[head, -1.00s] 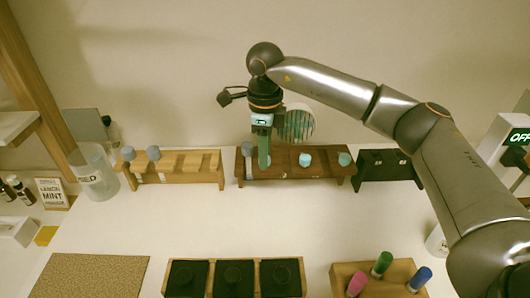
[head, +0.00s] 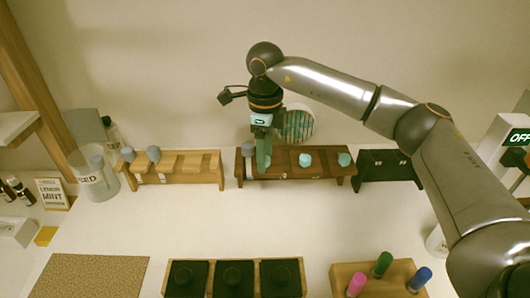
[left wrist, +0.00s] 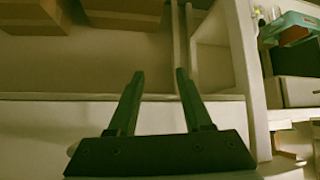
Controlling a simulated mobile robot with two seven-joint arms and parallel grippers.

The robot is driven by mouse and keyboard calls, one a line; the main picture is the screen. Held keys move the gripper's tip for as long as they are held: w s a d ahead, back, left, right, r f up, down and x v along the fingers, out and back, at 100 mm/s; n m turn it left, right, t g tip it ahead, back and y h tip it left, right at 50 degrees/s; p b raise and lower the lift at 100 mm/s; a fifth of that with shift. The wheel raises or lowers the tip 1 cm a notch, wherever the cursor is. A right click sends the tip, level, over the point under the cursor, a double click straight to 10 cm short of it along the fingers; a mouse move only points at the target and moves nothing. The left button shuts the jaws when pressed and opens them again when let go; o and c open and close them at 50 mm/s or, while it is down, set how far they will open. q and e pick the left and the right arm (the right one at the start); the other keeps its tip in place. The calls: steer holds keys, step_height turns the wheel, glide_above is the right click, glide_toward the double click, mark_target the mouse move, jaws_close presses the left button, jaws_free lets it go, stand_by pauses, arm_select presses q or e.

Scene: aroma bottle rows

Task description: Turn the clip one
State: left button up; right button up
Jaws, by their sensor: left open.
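My right gripper (head: 263,162) points straight down at the left part of the dark wooden rack (head: 290,178) in the head view. Its greenish fingers overlap the bottle spot there, and I cannot tell whether they close on anything. A grey-capped bottle (head: 248,150) stands just left of the fingers. A pale blue cap (head: 305,160) and a teal cap (head: 344,159) stand to the right in the same rack. I cannot make out a clip. My left gripper (left wrist: 159,73) is open and empty in the left wrist view, over shelving away from the rack.
A light wooden rack (head: 190,169) with two grey caps stands left, beside a clear jar (head: 95,178). A black rack (head: 388,166) stands right. A tray with black squares (head: 209,281) and a block with pink, green and blue caps (head: 400,272) are in front. The table's middle is clear.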

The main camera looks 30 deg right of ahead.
step_height(320, 180, up, 12)
steer(key=shift+r, duration=0.25)
stand_by(0.4)
stand_by(0.5)
